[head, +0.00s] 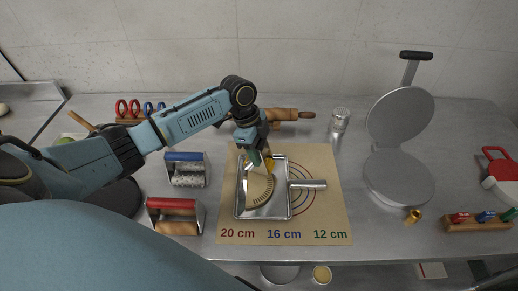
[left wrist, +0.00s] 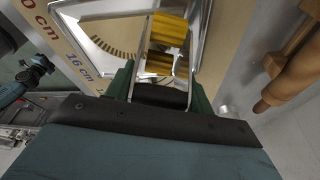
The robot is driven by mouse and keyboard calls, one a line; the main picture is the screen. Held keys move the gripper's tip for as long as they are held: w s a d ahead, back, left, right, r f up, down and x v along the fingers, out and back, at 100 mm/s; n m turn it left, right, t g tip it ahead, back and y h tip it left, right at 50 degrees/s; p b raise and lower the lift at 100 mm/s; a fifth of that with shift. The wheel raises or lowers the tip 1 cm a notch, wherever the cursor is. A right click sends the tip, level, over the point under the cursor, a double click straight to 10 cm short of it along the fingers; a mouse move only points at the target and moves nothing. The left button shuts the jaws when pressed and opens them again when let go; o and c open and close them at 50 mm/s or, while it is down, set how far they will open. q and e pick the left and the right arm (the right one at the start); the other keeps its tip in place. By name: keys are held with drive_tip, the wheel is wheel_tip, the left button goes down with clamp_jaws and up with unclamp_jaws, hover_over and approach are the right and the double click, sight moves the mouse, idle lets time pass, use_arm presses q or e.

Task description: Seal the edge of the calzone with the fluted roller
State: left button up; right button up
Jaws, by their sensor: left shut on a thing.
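The calzone (head: 258,189) is a pale half-moon on a square metal peel (head: 281,208), its curved edge facing right. Short ridge marks run along the lower right of that edge; they also show on the calzone in the left wrist view (left wrist: 104,42). My left gripper (head: 260,158) is shut on the fluted roller (head: 271,166), whose brass ridged wheel fills the space beyond the fingers in the left wrist view (left wrist: 165,45). The roller is over the far end of the calzone's edge. I cannot tell whether it touches. My right gripper is not in view.
The peel's handle (head: 309,184) points right over a mat (head: 327,215) with size rings. Two other rollers (head: 186,169) (head: 176,216) stand left. An open round press (head: 398,178) stands right.

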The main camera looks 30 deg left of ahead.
use_arm(q)
drive_tip(key=shift+f, duration=0.2)
drive_tip(key=shift+f, duration=0.3)
drive_tip(key=shift+s+a+r, duration=0.1)
drive_tip(key=shift+s+a, duration=0.05)
drive_tip(key=shift+a, duration=0.65)
drive_tip(key=shift+s+a+p, duration=0.2)
drive_tip(key=shift+a+p, duration=0.2)
drive_tip(key=shift+a, duration=0.4)
wheel_tip(320, 180, up, 4)
drive_tip(key=p, duration=0.4)
